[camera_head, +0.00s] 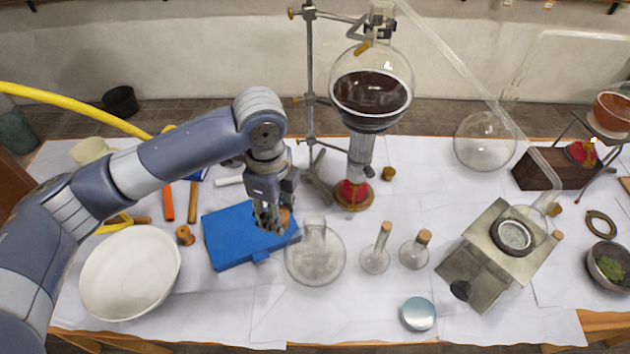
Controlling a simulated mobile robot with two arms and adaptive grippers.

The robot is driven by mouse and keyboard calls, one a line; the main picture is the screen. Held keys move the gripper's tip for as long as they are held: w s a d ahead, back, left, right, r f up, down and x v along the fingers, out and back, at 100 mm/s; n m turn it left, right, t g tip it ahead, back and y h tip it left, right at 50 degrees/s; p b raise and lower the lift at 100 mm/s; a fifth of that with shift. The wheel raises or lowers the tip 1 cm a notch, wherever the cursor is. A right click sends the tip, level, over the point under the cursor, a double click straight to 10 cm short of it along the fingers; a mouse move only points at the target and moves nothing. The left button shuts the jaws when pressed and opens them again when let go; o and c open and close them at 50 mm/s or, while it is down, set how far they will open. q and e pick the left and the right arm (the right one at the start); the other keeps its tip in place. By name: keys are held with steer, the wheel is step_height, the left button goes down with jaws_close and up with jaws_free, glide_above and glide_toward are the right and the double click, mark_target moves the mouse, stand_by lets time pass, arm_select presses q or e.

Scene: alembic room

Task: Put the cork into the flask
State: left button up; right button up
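My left gripper (270,222) points down over the blue box, just left of the open flask's neck. A small brown cork (285,216) shows at its fingers, partly hidden by them; they appear closed on it. The clear round-bottomed glass flask (315,262) stands upright on the white table cover. Its neck (315,226) has no stopper, and the cork is beside it, to its left, apart from it as far as I can tell. My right gripper is not in view.
A blue box (228,240) lies under my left gripper. Two small corked flasks (375,258) (414,252) stand right of the open flask. A white bowl (130,275) is at left. A tall stand (310,80) holds a big dark-filled flask (372,85) behind. A round tin (418,314) lies in front.

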arm_select(q)
steer(key=w+d+r+m+p, duration=0.25)
steer(key=d+m+p, duration=0.4)
steer(key=m, duration=0.75)
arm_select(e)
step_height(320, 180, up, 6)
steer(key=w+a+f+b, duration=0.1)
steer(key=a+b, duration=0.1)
arm_select(q)
steer(key=f+b, duration=0.2)
steer(key=d+f+b, duration=0.1)
steer(key=f+b, duration=0.1)
steer(key=f, duration=0.1)
steer(key=shift+w+b, duration=0.1)
steer(key=shift+b, duration=0.2)
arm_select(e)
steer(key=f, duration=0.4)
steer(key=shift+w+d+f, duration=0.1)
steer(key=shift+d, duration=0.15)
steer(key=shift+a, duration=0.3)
arm_select(q)
steer(key=shift+f, duration=0.25)
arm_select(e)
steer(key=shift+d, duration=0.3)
arm_select(q)
steer(key=shift+f, duration=0.65)
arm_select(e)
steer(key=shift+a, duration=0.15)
